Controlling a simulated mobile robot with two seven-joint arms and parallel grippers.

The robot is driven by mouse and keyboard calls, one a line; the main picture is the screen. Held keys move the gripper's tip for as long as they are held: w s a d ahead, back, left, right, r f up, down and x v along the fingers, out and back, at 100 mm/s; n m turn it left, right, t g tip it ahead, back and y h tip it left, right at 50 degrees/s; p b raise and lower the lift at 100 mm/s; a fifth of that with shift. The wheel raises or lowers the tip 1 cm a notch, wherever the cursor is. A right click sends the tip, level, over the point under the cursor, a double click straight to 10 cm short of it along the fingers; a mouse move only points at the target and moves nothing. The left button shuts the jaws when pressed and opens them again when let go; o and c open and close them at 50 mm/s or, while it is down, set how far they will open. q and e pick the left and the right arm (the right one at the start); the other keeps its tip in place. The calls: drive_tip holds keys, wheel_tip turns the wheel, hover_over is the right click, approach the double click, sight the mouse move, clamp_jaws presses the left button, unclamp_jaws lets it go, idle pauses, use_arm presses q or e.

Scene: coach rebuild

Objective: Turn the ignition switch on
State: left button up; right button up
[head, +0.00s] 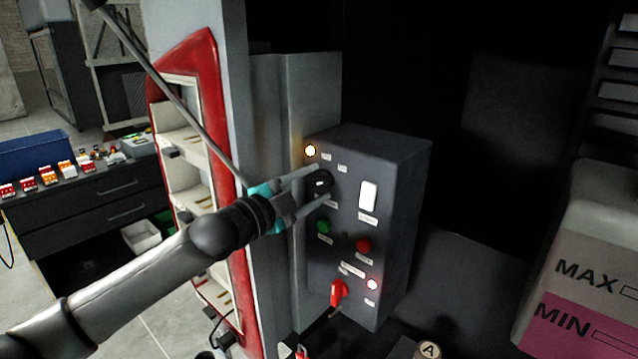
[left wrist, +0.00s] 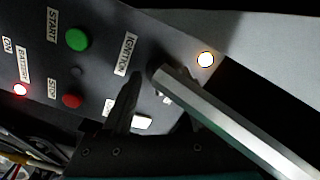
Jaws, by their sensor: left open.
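The ignition switch (head: 320,184) is a round black knob on the upper left of the dark grey control box (head: 392,215). My left gripper (head: 323,181) is open, with one finger above the knob and one below it. I cannot tell whether the fingers touch it. In the left wrist view, the ignition label (left wrist: 127,54) shows beside the fingertips, and the fingers largely hide the knob. A yellow-white lamp (head: 310,151) above the knob is lit; it also glows in the left wrist view (left wrist: 206,60). My right gripper is not in view.
A white rocker (head: 368,195) is right of the knob. Below are a green start button (head: 323,227), a red stop button (head: 363,245), a red battery switch (head: 338,293) and a lit red lamp (head: 372,284). A red-framed shelf (head: 213,100) stands left of the box.

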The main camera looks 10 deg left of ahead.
use_arm(q)
drive_tip(key=p+v, duration=0.1)
drive_tip(key=v, duration=0.2)
drive_tip(key=shift+s+a, duration=0.15)
drive_tip(key=shift+s, duration=0.05)
drive_tip(key=p+v, duration=0.1)
drive_tip(key=v, duration=0.4)
drive_tip(key=shift+s+a, duration=0.15)
drive_tip(key=shift+s, duration=0.05)
idle(0.3)
drive_tip(key=v, duration=1.5)
idle(0.7)
